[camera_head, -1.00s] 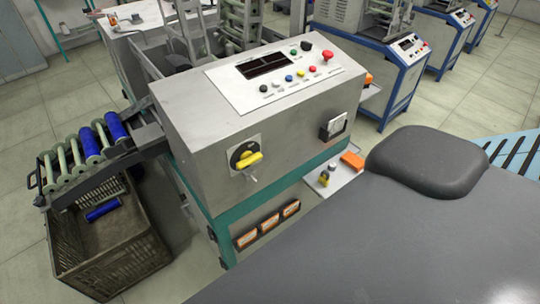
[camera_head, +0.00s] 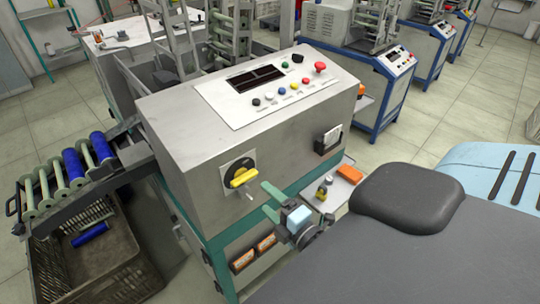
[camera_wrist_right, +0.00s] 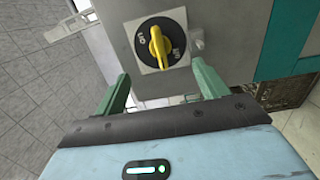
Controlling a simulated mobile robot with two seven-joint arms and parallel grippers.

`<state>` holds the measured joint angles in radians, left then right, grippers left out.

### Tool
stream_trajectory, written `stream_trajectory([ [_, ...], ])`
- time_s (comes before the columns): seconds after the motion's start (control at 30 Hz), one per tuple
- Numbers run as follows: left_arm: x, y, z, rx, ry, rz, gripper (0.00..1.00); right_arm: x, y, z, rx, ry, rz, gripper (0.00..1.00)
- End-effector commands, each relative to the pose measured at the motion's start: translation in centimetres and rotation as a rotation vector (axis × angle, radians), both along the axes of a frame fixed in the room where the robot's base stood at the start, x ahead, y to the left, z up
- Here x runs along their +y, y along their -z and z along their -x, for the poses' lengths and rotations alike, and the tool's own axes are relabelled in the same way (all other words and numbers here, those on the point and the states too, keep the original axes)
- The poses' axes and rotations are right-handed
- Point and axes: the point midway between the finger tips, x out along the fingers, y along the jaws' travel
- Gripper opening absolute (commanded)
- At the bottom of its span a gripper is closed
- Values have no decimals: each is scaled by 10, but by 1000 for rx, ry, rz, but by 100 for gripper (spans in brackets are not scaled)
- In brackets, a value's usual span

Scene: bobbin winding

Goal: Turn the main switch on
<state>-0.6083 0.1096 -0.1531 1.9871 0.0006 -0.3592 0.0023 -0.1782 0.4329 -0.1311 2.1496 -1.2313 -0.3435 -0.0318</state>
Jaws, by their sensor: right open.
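The main switch is a yellow handle (camera_head: 243,177) on a black dial (camera_head: 236,165) with a pale square plate, on the front of the grey machine. In the head view the handle lies close to level, slightly tilted. In the right wrist view the yellow handle (camera_wrist_right: 158,46) stands upright, between small white dial markings too small to read surely. My right gripper (camera_head: 266,197) is open, its green fingers just right of and below the switch, apart from it. In the right wrist view the switch lies ahead, beyond the fingertips (camera_wrist_right: 160,70) and between them. My left gripper is out of view.
A control panel (camera_head: 256,97) with coloured buttons and a red knob tops the machine. A small shelf (camera_head: 322,203) with an orange box is at right. A crate (camera_head: 120,262) and a rack of blue bobbins (camera_head: 74,165) stand left. Orange-labelled boxes (camera_head: 243,261) sit below the switch.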

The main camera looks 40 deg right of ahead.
Motion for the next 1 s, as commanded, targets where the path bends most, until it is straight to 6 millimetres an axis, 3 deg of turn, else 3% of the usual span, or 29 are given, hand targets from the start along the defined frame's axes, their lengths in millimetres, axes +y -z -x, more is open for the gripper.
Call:
stream_trajectory([
  [0.27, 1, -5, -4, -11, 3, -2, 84, 0, -2, -7, -3, 0, 0, 73],
  [0.87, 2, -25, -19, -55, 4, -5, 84, -1, -2, -75, -3, 0, -1, 73],
  [1.0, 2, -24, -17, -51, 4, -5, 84, -1, 1, -75, 2, 0, -2, 73],
])
